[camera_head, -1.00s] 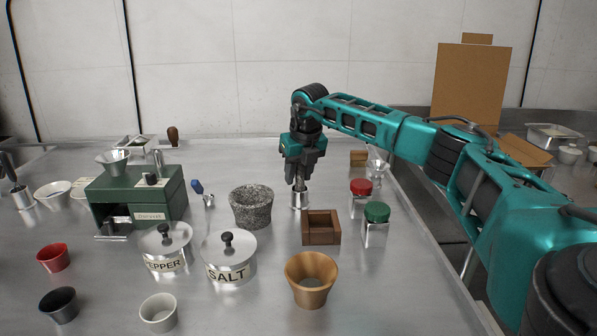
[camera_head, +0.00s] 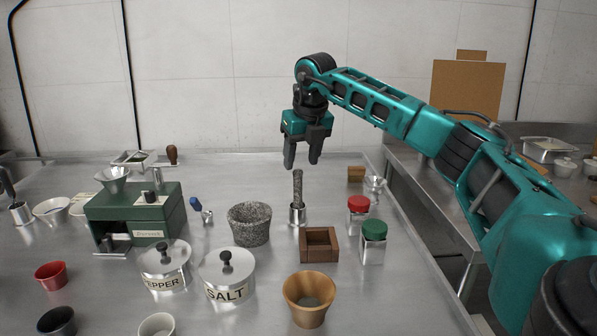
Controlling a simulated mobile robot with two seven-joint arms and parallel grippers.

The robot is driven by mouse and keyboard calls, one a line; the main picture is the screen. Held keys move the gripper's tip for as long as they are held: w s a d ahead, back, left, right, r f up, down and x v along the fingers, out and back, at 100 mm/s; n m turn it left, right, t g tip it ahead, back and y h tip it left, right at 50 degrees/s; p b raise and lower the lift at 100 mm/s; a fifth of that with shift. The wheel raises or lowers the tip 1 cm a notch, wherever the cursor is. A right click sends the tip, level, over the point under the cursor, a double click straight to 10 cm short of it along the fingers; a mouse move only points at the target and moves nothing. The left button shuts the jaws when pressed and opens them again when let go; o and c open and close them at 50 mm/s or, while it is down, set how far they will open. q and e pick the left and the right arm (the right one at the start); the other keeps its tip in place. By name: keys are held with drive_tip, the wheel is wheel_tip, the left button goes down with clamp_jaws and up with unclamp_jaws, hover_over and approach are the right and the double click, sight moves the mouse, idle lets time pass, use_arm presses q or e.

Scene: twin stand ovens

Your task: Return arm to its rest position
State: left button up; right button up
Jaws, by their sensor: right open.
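My right gripper (camera_head: 303,162) is open and empty, fingers pointing down, in the air above the back middle of the steel table. Below it a grey stone pestle (camera_head: 298,188) stands upright in a small metal cup (camera_head: 297,214). The fingertips are apart from the top of the pestle. The teal right arm comes in from the right side. My left gripper does not show.
Near the cup are a stone mortar (camera_head: 249,226), a wooden box (camera_head: 319,245), a red-lidded jar (camera_head: 357,214) and a green-lidded jar (camera_head: 372,246). Salt (camera_head: 227,276) and pepper (camera_head: 165,266) pots, a tan cup (camera_head: 309,301) and a green machine (camera_head: 137,214) stand in front and left.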

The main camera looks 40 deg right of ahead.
drive_tip(key=shift+v, duration=1.15)
